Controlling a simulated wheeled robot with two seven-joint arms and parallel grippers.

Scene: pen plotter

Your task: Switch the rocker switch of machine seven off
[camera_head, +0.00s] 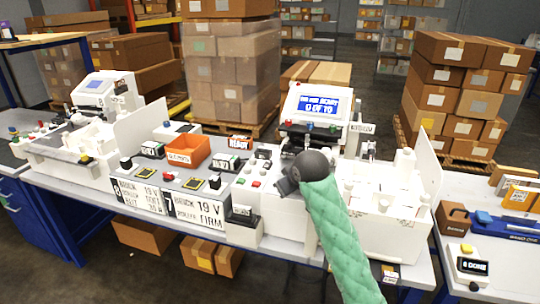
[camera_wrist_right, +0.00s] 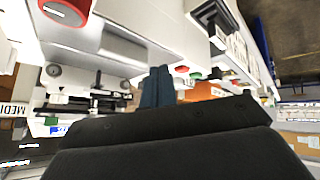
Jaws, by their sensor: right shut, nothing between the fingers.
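A white machine with a lit screen (camera_head: 316,105) stands behind my right arm. No number seven is readable on it, and I cannot make out which part is the rocker switch. My right gripper (camera_head: 286,187) is at the machine's front left, with its fingers mostly hidden by the dark wrist. In the right wrist view the dark blue fingers (camera_wrist_right: 157,86) are shut and empty, in front of a white panel. Red and green buttons (camera_wrist_right: 188,74) show beyond the fingers; contact cannot be told. My left gripper is not in view.
A control panel with a red button (camera_head: 256,184) lies left of my right gripper. An orange bin (camera_head: 188,150) stands farther left on the bench. A second white machine (camera_head: 95,95) is at the far left. A box with a small display (camera_head: 472,266) is at the right.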

